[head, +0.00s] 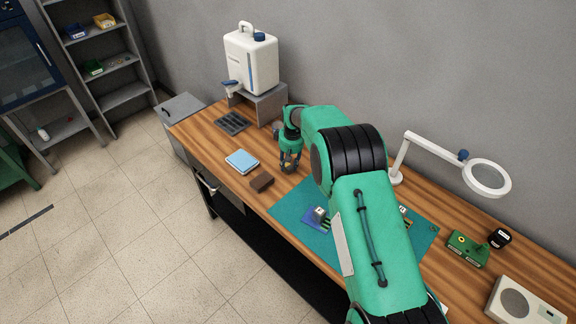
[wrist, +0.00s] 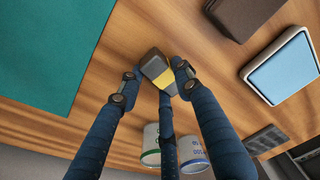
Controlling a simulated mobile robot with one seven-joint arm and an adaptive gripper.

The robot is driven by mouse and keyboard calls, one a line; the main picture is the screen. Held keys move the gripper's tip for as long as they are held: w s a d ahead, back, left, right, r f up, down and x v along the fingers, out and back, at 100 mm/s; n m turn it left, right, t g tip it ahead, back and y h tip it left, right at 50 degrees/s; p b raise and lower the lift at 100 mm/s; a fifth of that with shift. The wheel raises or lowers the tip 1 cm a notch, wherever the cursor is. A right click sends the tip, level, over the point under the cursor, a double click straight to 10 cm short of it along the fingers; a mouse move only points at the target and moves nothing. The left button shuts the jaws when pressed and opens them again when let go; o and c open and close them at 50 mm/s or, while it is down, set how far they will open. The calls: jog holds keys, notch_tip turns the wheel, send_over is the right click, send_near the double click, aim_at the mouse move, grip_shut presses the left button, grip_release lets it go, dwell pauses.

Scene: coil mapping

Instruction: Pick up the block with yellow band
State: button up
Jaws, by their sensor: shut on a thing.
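The block with yellow band (wrist: 157,69) is dark grey with a yellow stripe. In the wrist view it sits between the fingertips of my gripper (wrist: 154,80), which is shut on it. In the head view my gripper (head: 290,165) hangs over the wooden workbench, left of the green mat, and only a small bit of the block shows between the fingers. I cannot tell whether the block touches the bench.
A brown block (head: 262,182) and a blue-topped box (head: 242,161) lie left of my gripper. The green mat (head: 285,208) is to the right. Two pale cups (wrist: 192,150) stand close by. A white canister (head: 251,60) stands on a grey stand behind.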

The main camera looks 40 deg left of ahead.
aim_at(289, 164)
jog(key=shift+r, duration=0.15)
jog(key=shift+r, duration=0.6)
notch_tip(289, 164, up, 2)
jog(key=s+d, duration=0.3)
jog(key=d, duration=0.1)
jog(key=s+d+r, duration=0.1)
jog(key=s+d, duration=0.2)
jog(key=d, duration=0.1)
jog(key=s+d, duration=0.3)
jog(key=d, duration=0.2)
jog(key=shift+s+r, duration=0.25)
